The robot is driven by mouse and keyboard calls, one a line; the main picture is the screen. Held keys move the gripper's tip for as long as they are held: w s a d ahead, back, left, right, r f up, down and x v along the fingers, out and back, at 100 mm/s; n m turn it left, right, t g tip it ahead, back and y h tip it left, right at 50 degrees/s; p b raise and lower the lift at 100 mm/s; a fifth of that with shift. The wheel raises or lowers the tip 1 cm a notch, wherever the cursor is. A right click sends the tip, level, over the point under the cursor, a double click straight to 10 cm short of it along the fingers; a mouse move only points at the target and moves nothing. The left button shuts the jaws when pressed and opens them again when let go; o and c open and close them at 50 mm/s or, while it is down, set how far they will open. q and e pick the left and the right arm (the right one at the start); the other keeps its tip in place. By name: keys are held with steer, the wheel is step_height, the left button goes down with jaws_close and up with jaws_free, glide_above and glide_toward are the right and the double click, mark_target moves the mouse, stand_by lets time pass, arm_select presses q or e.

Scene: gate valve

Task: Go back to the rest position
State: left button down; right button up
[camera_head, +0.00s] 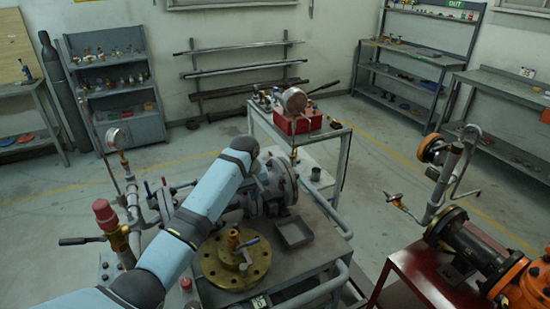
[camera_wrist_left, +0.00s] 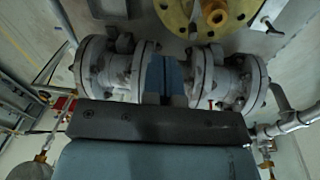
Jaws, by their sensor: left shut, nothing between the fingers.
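My left arm comes in from the lower left, and my left gripper (camera_head: 263,172) is at the grey flanged gate valve (camera_head: 280,186) on the workbench. The arm and wrist hide part of the valve. In the left wrist view the two fingers (camera_wrist_left: 165,78) are together with nothing between them. They appear in front of the middle of the valve, with a grey flange (camera_wrist_left: 98,68) to the left and another (camera_wrist_left: 250,82) to the right. I cannot tell whether they touch it. My right gripper is not in view.
A brass flange (camera_head: 237,262) and a small grey tray (camera_head: 293,233) are on the bench near the valve. A red-capped pipe (camera_head: 105,215) stands left of my arm. A red stand (camera_head: 415,285) with orange piping is at right. Open floor (camera_head: 385,190) lies between.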

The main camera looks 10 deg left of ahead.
arm_select(q)
steer(key=s+a+f+m, duration=0.1)
steer(key=s+f, duration=0.3)
steer(key=s, duration=0.4)
steer(key=s+a+f+m+t, duration=0.15)
steer(key=s+f, duration=0.25)
steer(key=s, duration=0.4)
steer(key=s+a+f+m+g, duration=0.15)
steer(key=s+f, duration=0.25)
steer(key=s, duration=0.4)
steer(key=s+a+r+m+t, duration=0.1)
steer(key=s+a+r+m, duration=0.15)
steer(key=s, duration=0.95)
steer(key=s+a+r+m+t, duration=0.1)
steer(key=s+a+r, duration=0.25)
steer(key=s, duration=0.75)
steer(key=w+d+f+t+h, duration=0.1)
steer(key=w+d+f+t, duration=0.2)
steer(key=f, duration=0.3)
steer(key=w+d+f+t+h, duration=0.1)
steer(key=w+d+f+t, duration=0.1)
steer(key=f, duration=0.5)
steer(key=d+m+t, duration=0.1)
steer(key=t, duration=0.1)
steer(key=shift+w+d+f+t, duration=0.15)
steer(key=shift+w+d+t, duration=0.1)
steer(key=shift+w+t, duration=0.15)
steer(key=shift+a, duration=0.2)
